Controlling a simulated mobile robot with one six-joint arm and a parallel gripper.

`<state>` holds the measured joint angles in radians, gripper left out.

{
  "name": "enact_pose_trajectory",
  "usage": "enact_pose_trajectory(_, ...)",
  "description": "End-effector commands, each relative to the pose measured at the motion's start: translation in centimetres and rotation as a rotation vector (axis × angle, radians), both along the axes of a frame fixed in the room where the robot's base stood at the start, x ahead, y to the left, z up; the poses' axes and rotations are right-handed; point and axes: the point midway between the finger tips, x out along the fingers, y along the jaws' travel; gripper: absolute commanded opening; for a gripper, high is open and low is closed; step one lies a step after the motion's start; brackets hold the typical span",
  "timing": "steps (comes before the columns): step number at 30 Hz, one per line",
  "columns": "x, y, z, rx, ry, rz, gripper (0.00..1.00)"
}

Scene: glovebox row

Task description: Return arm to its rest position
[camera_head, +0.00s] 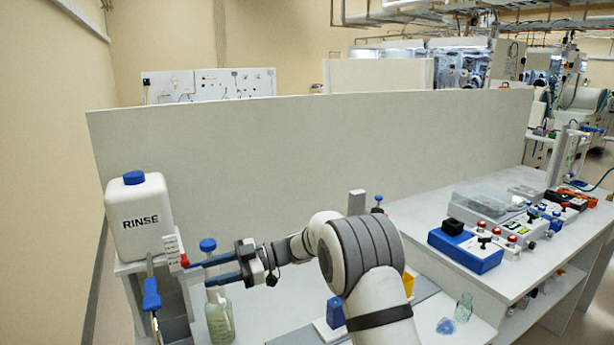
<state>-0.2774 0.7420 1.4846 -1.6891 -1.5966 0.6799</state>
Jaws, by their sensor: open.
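My arm reaches up from the bottom of the head view and bends left over the bench. My gripper (197,273) is at the arm's left end, with two blue fingers pointing left. The fingers are apart and I see nothing held between them.
A blue-handled tool (151,294) is left of the gripper. A blue-topped item (208,245) rises just behind the fingers. A blue block (335,312) and a small glass bottle (463,307) are near the arm. A grey panel (290,150) spans the back. A blue box (466,249) sits right.

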Motion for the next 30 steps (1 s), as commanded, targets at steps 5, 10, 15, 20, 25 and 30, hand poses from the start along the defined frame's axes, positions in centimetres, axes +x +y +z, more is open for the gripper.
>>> enact_pose_trajectory(5,4.0,-1.3,3.2,0.008,-0.107,-0.336,0.41)
enact_pose_trajectory(10,8.5,-6.6,6.5,-0.04,-0.18,-0.789,0.41)
enact_pose_trajectory(15,9.8,-15.2,7.7,-0.16,-0.157,-1.217,0.41)
enact_pose_trajectory(20,6.8,-24.2,6.2,-0.334,-0.037,-1.558,0.41)
enact_pose_trajectory(25,-0.8,-32.3,2.1,-0.57,0.202,-1.817,0.41)
enact_pose_trajectory(30,-11.6,-36.6,-3.4,-0.819,0.53,-1.923,0.41)
